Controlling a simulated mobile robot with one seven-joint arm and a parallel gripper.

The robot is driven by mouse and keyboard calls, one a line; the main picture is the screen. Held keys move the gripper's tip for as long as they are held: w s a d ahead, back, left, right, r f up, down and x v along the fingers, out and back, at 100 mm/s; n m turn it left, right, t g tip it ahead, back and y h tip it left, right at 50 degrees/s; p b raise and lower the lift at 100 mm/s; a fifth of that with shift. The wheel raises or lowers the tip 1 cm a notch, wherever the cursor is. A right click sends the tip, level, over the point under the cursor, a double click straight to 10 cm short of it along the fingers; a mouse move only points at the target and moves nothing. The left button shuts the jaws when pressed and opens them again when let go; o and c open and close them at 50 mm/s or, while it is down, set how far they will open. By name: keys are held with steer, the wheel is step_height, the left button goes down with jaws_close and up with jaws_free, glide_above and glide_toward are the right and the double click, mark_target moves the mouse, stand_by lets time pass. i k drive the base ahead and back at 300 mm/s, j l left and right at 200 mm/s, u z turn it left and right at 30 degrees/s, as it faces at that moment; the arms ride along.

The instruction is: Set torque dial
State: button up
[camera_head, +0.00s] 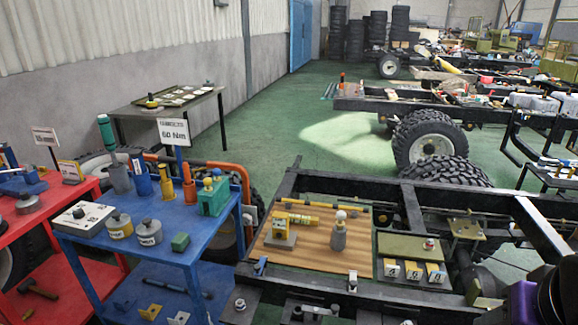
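A white box with a dark round knob and small dark markings on its top, which looks like the torque dial (84,219), sits on the near left of the blue cart's top. Its markings are too small to read, so I cannot tell its setting. A sign (173,131) reading "60 Nm" stands on a post at the back of the blue cart. My gripper's fingers are not in view. A dark and purple part at the lower right edge seems to be my arm.
The blue cart (182,258) also carries two round tins, a small green block and several upright tools. A red cart (64,197) stands at left. A wooden board (300,263) with a yellow tool lies on the dark chassis frame at right. Green floor is open behind.

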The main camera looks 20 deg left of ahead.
mark_target(78, 214)
steer(key=j+u, duration=0.1)
steer(key=u, duration=2.2)
steer(key=i+j+z, duration=0.15)
steer(key=i+j, duration=0.5)
steer(key=i, duration=0.25)
steer(key=i+j+z, duration=0.1)
steer(key=i+j, duration=0.6)
steer(key=i, duration=0.15)
